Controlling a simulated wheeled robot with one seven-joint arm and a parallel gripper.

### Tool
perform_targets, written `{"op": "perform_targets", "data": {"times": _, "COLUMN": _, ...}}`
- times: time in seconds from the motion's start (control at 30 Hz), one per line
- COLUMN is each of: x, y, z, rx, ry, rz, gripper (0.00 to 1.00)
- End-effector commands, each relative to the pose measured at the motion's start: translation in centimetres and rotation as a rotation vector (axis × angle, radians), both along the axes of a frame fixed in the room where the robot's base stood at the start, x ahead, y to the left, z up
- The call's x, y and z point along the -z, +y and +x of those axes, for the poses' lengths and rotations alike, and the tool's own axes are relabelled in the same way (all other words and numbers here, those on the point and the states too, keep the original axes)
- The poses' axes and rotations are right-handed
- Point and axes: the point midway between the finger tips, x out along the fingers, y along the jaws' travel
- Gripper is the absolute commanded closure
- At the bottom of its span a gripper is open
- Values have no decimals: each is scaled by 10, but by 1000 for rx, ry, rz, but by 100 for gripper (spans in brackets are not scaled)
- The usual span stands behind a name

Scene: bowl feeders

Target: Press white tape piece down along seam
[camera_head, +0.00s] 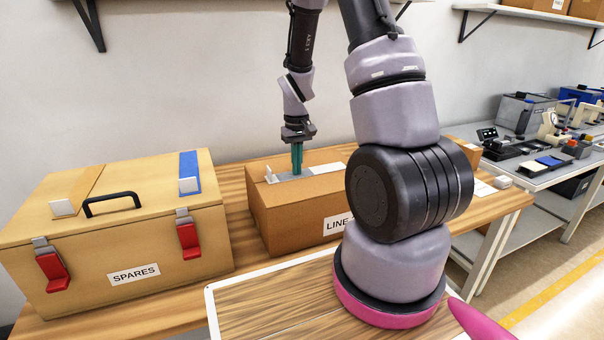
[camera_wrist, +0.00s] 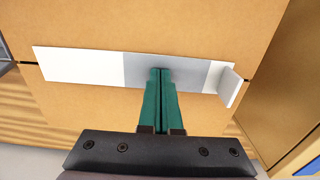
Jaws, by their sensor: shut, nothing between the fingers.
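A cardboard box (camera_head: 292,213) with a label beginning "LINE" stands on the wooden bench. A tape piece (camera_wrist: 75,66) lies along the seam on its top, white at one end and grey in the middle. It also shows in the head view (camera_head: 330,169). A small white tab (camera_wrist: 229,87) stands up at the tape's right end in the wrist view. My gripper (camera_wrist: 161,70) has green fingers, shut together and empty. The fingertips are over the grey stretch of tape, at or very near its surface. Contact cannot be told for sure. In the head view the gripper (camera_head: 297,172) points down.
A tan case (camera_head: 130,240) marked "SPARES", with red latches and a black handle, stands left of the box. My arm hides the box's right part in the head view. A side table (camera_head: 545,165) with equipment is at the right.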

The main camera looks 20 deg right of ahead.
Motion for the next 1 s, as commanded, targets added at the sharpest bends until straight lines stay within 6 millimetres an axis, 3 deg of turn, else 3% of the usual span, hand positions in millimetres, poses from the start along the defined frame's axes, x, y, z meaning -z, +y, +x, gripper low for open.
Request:
{"op": "perform_targets", "data": {"times": 0.2, "x": 2, "y": -16, "z": 0, "rx": 3, "ry": 0, "rz": -1, "gripper": 100}}
{"op": "perform_targets", "data": {"times": 1.0, "x": 1, "y": -51, "z": -1, "rx": 2, "ry": 1, "rz": -2, "gripper": 100}}
